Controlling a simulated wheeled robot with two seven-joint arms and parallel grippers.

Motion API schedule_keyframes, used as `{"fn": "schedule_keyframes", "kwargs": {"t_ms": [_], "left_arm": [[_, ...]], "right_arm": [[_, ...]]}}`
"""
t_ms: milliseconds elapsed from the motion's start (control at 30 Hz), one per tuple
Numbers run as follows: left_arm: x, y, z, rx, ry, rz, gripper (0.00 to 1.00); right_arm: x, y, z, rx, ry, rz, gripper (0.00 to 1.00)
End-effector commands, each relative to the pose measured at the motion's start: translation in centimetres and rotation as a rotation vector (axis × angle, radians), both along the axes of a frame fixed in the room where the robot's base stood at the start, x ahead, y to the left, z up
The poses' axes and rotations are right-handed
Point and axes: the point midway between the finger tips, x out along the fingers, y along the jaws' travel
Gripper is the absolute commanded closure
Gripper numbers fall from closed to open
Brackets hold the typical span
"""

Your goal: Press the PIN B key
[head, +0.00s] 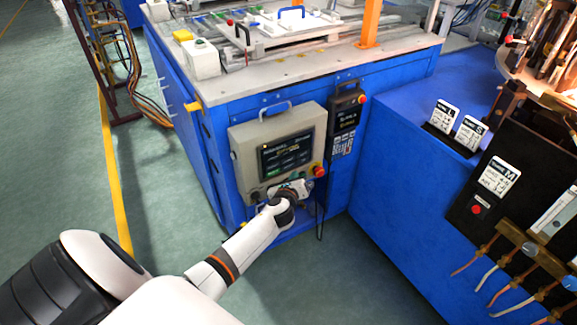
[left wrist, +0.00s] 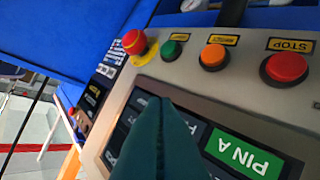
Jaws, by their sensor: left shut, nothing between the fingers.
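The grey control box (head: 240,150) hangs on the front of the blue bench, with a dark touchscreen (head: 287,157). In the left wrist view the screen appears turned over, with a lit green PIN A key (left wrist: 243,156). Dark keys lie beside it, partly hidden behind my fingers; I cannot read a PIN B label. My left gripper (head: 292,189) is at the lower part of the box in the head view. In the left wrist view its shut, empty fingers (left wrist: 160,105) overlap the screen; whether they touch it I cannot tell. My right gripper is out of view.
A red emergency knob (head: 319,171) sticks out at the box's lower right corner. Green (left wrist: 170,50), orange (left wrist: 213,56) and red STOP (left wrist: 285,68) buttons line the box's edge. A black keypad unit (head: 344,122) hangs to the right of the box.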

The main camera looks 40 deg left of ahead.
Motion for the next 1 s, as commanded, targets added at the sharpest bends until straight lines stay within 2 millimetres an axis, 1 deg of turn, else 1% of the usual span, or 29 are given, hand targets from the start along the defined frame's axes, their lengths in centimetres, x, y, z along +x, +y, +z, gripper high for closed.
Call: {"fn": "schedule_keyframes", "kwargs": {"t_ms": [33,200,333,500,1000], "left_arm": [[-0.2,-0.6,0.1,-0.001,0.0,-0.001,1.0],[-0.9,-2.2,0.1,-0.001,0.0,-0.001,1.0],[-1.2,-3.0,0.1,-0.002,-0.001,0.001,1.0],[-1.4,-3.3,0.1,0.0,-0.001,0.001,1.0],[-1.3,-3.3,0.1,0.0,-0.001,0.001,1.0]], "right_arm": [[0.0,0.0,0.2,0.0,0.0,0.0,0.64],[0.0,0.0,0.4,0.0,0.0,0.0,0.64],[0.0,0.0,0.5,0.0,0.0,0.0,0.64],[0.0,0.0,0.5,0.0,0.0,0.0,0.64],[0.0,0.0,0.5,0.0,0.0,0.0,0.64]]}}
